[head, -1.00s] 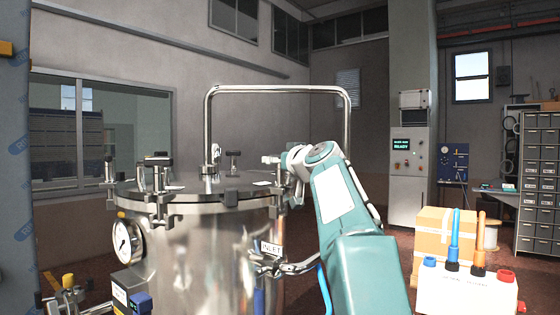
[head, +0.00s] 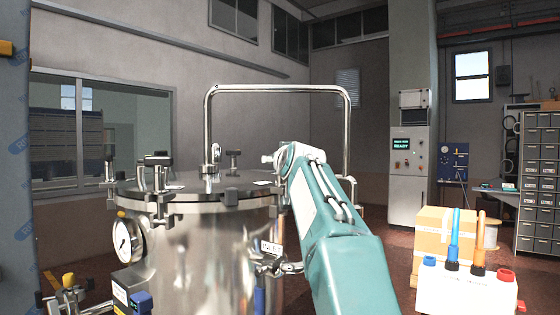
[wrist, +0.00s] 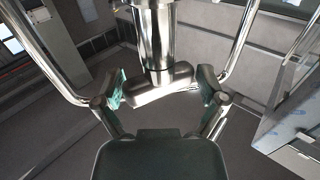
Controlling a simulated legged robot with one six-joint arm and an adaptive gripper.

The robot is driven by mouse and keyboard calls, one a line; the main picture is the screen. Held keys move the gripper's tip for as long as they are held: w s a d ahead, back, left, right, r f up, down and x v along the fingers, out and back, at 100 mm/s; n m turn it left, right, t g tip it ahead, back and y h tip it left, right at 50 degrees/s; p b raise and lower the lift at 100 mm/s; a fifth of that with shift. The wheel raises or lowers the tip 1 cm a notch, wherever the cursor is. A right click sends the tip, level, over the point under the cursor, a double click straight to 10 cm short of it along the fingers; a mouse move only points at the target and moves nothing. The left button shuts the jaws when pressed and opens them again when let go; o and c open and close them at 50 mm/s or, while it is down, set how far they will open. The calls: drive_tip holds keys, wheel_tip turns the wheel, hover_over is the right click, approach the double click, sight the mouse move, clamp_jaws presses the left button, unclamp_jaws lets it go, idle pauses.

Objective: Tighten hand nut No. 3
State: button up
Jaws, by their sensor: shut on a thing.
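The steel vessel (head: 225,245) stands in front of me with a flat lid (head: 200,187). Black T-bar hand nuts stand around the lid rim, one at the front left (head: 158,160) and one at the far side (head: 232,154). No number can be read on them. In the wrist view, my gripper (wrist: 161,87) has its two fingers at either end of a dark hand nut bar (wrist: 150,90), shut on it. A chrome cylinder (wrist: 153,35) rises behind the bar. In the head view my arm covers the gripper and this nut, at the lid's right side.
A chrome rail (head: 275,88) arches behind the vessel. A pressure gauge (head: 125,238) is on its left side and the inlet label (head: 272,248) on its right. A white box with coloured handles (head: 465,290) and a cardboard box (head: 445,232) stand at the right.

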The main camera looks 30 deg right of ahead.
drive_tip(key=shift+w+f, duration=0.1)
drive_tip(key=o, duration=0.8)
drive_tip(key=shift+s+a, duration=0.2)
drive_tip(key=shift+s, duration=0.25)
drive_tip(key=v, duration=1.1)
